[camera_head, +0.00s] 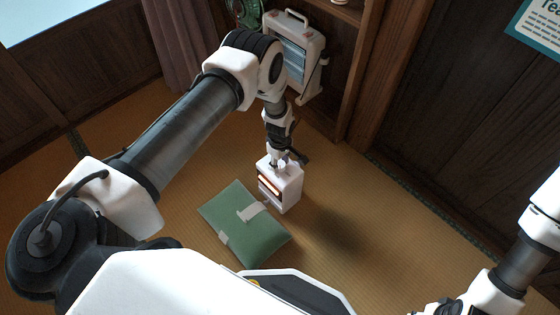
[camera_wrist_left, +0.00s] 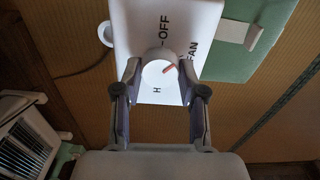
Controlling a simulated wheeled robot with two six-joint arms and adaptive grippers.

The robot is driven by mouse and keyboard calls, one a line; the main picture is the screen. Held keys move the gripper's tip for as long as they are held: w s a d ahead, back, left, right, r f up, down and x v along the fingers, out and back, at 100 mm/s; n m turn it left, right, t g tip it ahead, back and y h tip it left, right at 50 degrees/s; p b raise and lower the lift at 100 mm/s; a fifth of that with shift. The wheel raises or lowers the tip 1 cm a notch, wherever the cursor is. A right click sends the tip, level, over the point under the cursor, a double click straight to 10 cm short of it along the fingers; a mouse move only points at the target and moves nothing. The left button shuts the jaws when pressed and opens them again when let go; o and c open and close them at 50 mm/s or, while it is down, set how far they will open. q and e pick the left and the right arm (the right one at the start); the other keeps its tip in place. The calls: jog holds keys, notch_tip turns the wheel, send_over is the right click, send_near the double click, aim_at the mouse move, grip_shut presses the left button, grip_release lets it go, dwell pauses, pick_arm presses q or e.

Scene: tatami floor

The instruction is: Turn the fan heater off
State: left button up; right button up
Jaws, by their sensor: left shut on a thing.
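The fan heater (camera_head: 289,193) is a small white box standing upright on the tatami, with an orange glow in its front opening. In the left wrist view its white top (camera_wrist_left: 190,22) carries the words OFF and FAN and a letter H around a round white knob (camera_wrist_left: 158,76). The knob's red mark points up and right, toward the FAN label. My left gripper (camera_head: 281,162) reaches down from above, and in the left wrist view its fingers (camera_wrist_left: 158,84) are shut on the knob from both sides. My right arm shows at the lower right, its gripper out of frame.
A green cushion-like bundle with pale straps (camera_head: 240,226) lies close beside the heater. A larger white heater (camera_head: 298,50) and a green round object (camera_head: 243,12) stand at the back by a wooden shelf (camera_head: 352,60). Bare tatami lies right of the heater.

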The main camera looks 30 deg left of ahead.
aim_at(280, 164)
pick_arm(q)
jog(key=n, duration=0.4)
jog(key=shift+n, duration=0.3)
jog(key=shift+n+p, duration=0.3)
jog(key=shift+n, duration=1.6)
jog(key=o, duration=1.1)
jog(key=shift+o, duration=0.2)
notch_tip(280, 164, up, 12)
jog(key=shift+f, duration=0.1)
